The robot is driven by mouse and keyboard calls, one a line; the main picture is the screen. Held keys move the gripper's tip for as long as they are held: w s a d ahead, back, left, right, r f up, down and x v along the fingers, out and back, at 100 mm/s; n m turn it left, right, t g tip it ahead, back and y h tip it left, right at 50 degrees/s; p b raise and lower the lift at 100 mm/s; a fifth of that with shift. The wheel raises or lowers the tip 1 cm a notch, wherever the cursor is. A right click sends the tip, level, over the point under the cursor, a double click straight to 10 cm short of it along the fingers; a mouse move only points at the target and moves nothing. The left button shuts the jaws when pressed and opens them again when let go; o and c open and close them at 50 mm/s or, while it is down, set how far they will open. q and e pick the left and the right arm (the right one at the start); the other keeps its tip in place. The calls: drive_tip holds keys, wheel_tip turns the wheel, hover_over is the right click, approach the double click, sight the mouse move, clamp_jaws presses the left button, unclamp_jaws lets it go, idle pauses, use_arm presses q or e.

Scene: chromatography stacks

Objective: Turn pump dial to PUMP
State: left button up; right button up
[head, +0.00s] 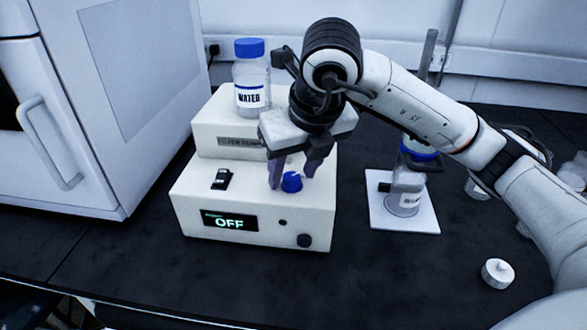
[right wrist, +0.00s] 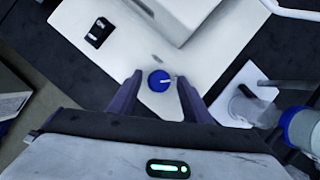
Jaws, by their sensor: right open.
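The pump (head: 250,212) is a white box whose display (head: 229,221) reads OFF. Its blue dial (head: 291,182) sits on the top face, right of the middle. The dial also shows in the right wrist view (right wrist: 159,80), with a pale pointer mark toward the right. My right gripper (head: 292,180) is above the pump, pointing down, its fingers open on either side of the dial. In the right wrist view the fingers (right wrist: 158,88) stand apart from the dial with gaps on both sides. My left gripper is not in view.
A black rocker switch (head: 222,179) is on the pump's top left. A WATER bottle (head: 251,80) with a blue cap stands on the raised rear part. A flask (head: 406,190) stands on a white plate to the right. A white cabinet (head: 110,90) is at left. The dark bench front is clear.

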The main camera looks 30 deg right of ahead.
drive_tip(key=p+v, duration=0.2)
drive_tip(key=v, duration=0.8)
drive_tip(key=shift+s+r, duration=0.1)
